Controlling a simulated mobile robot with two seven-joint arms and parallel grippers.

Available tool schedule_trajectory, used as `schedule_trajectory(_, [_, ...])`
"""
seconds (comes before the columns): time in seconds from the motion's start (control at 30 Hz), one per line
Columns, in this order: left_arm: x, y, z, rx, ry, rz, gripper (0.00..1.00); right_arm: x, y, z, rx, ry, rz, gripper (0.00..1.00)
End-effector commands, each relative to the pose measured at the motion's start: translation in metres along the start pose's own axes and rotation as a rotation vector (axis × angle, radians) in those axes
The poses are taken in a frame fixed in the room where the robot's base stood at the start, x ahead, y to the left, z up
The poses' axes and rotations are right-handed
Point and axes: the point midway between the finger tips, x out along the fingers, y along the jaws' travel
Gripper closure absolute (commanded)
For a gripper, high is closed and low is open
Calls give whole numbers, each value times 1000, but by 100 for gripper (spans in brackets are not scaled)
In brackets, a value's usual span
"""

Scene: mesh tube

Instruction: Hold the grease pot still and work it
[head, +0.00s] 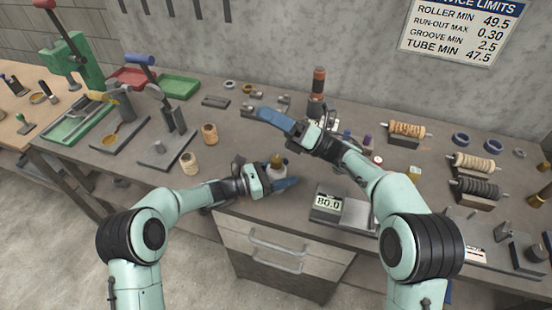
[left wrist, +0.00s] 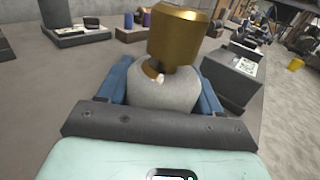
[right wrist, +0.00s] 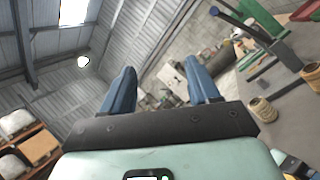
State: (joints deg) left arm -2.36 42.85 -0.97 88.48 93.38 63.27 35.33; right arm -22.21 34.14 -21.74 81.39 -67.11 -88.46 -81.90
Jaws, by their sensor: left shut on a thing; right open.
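The grease pot (left wrist: 165,92) has a pale grey rounded body and a brass-coloured cylinder top (left wrist: 178,35). In the left wrist view it sits between the blue fingers of my left gripper (left wrist: 165,95), which is shut on its body. In the head view the pot (head: 277,165) stands upright near the bench's front edge, partly hidden by my left gripper (head: 283,180). My right gripper (head: 272,120) is above the bench, behind the pot. It is open, and its two blue fingers (right wrist: 163,88) are apart with nothing between them.
A grey scale (head: 322,205) reading 80.0 stands right of the pot. Two spools (head: 193,160) and a lever press (head: 170,140) are to the left. Wound rollers (head: 474,162) lie at the right. A dark post (head: 318,85) stands at the back, close to my right gripper.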

Motion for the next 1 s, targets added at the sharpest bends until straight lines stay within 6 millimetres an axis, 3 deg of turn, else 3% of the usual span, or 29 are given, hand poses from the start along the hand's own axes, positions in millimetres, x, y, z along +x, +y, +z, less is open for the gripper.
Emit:
schedule_trajectory(0.1, [0, 0, 1, 1, -2, 0, 77, -30, -13, -4, -235, 216, -57, 40])
schedule_trajectory(0.3, [0, 0, 1, 1, -2, 0, 77, -94, -38, -12, -539, 574, -135, 40])
schedule_trajectory(0.53, [0, 0, 1, 1, -2, 0, 77, -147, -53, -12, -699, 828, -179, 40])
schedule_trajectory(0.73, [0, 0, 1, 1, -2, 0, 77, -150, -60, -19, -722, 878, -182, 40])
schedule_trajectory(1.0, [0, 0, 1, 1, -2, 0, 77, -116, -81, -52, -720, 877, -180, 40])
